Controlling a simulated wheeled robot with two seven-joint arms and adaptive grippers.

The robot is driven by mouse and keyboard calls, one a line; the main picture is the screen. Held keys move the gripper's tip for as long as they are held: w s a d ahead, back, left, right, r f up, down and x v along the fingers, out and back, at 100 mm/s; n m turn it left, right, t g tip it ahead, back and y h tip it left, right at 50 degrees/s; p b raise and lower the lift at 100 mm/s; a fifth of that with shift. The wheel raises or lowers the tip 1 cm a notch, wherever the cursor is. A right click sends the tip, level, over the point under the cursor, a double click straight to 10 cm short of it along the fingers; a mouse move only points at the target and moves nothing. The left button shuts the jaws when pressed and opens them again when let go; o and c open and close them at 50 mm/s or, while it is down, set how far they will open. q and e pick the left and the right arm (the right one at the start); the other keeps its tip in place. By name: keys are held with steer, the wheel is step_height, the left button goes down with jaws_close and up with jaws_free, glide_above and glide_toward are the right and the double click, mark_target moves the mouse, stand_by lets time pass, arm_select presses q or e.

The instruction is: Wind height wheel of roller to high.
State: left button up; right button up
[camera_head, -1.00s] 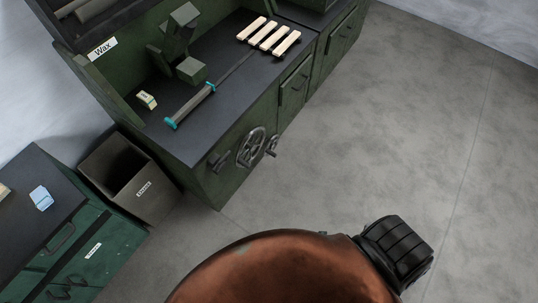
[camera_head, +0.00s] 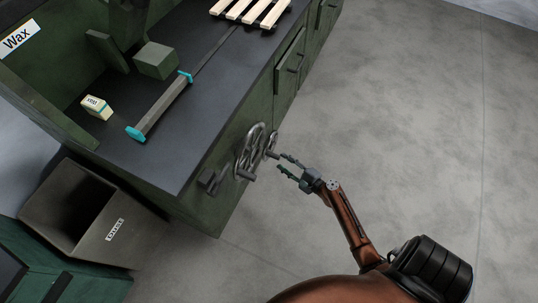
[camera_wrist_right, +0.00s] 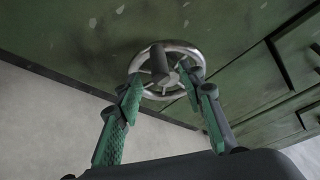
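A grey metal spoked wheel (camera_head: 250,152) is mounted on the front of the dark green bench, below its top. In the right wrist view the wheel (camera_wrist_right: 193,52) fills the upper middle, with a dark handle (camera_wrist_right: 159,62) sticking out towards me. My right gripper (camera_head: 282,161) is open, just right of the wheel in the head view. In the right wrist view its two green fingers (camera_wrist_right: 163,82) are apart, with the handle beyond and between their tips; I see no grip on it. The roller (camera_head: 165,104), a grey bar with teal ends, lies along the bench top. My left gripper is out of view.
A small labelled wax block (camera_head: 97,107) and several pale wooden slats (camera_head: 248,10) are on the bench top (camera_head: 205,105). A dark bin (camera_head: 92,242) stands at the bench's left end. Drawer handles (camera_head: 298,63) stick out along the front. The floor to the right is clear.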

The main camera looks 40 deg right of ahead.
mark_target(274, 155)
steer(key=b+x, duration=0.1)
steer(key=x, duration=0.5)
steer(key=shift+f+b, duration=0.2)
steer(key=shift+b, duration=0.2)
steer(key=shift+w, duration=0.45)
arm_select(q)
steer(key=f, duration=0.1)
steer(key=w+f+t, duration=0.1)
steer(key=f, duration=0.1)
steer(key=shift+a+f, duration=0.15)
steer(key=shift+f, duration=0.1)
arm_select(e)
steer(key=shift+c, duration=0.2)
jaws_close()
